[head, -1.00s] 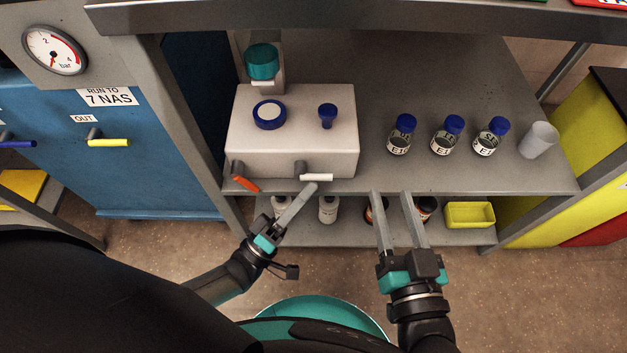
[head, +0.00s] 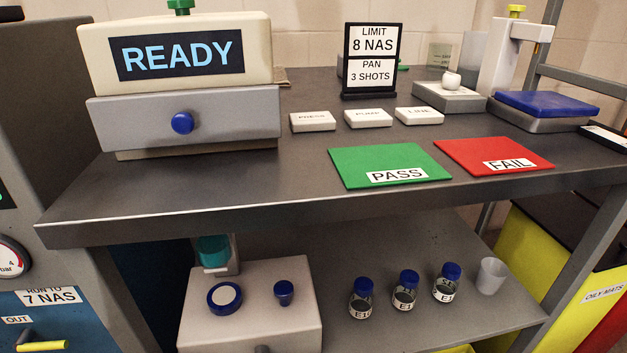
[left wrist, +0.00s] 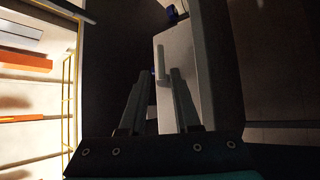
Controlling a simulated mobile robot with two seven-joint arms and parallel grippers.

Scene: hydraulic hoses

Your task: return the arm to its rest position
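My left gripper (left wrist: 158,85) shows in the left wrist view. Its two grey fingers are apart, with a gap between the tips. A pale box (left wrist: 182,48) lies beyond the fingers, and a short pale handle (left wrist: 159,60) on it shows just ahead of the gap. Nothing is seen pinched between the fingers; how near the handle is cannot be told. In the head view neither gripper nor arm shows. The pale box (head: 250,315) stands on the lower shelf there, its front cut off by the picture's bottom edge.
The worktop (head: 250,190) holds a READY machine (head: 185,100), a green PASS mat (head: 390,163) and a red FAIL mat (head: 492,154). Three blue-capped bottles (head: 361,298) and a clear cup (head: 491,276) stand on the shelf. A pressure gauge (head: 9,258) is at left.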

